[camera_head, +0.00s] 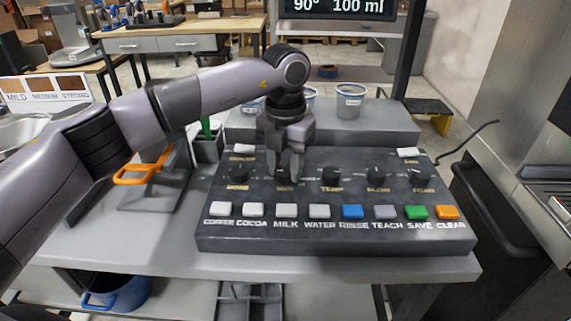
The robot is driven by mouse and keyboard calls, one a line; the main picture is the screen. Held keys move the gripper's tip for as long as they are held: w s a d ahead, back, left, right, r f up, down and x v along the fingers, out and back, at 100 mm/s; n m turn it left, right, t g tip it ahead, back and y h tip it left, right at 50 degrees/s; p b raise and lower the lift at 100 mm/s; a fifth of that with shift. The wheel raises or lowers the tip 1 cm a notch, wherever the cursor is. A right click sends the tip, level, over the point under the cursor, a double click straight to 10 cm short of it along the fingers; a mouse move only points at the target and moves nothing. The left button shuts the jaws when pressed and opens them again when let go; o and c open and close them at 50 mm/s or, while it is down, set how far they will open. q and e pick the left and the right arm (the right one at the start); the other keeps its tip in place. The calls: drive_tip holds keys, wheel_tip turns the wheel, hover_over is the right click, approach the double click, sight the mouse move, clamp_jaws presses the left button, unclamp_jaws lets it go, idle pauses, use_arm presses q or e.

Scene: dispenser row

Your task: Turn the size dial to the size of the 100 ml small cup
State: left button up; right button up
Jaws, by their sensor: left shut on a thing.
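A dark control panel (225,236) stands on the grey table, with a row of several black dials across it. My left gripper (286,176) points down from above and is shut on the second dial from the left (285,182); its fingers hide much of that dial, and its label is too small to read surely. A display (335,6) at the top reads "90°" and "100 ml". A translucent cup (349,100) stands on the grey ledge behind the panel; more cups are partly hidden behind my arm. My right gripper is out of view.
Other dials flank the held one, including the one labelled TEMP (331,174). Coloured buttons such as the blue one (352,212) line the panel's front. An orange-handled thing (143,172) stands left of the panel. Table front is clear.

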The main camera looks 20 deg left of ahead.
sight(285, 171)
use_arm(q)
drive_tip(key=shift+w+r+n, duration=0.1)
drive_tip(key=shift+n, duration=0.2)
drive_tip(key=o, duration=1)
drive_tip(key=shift+o, duration=0.2)
drive_tip(key=shift+r+b, duration=0.35)
drive_tip(key=shift+r, duration=3.2)
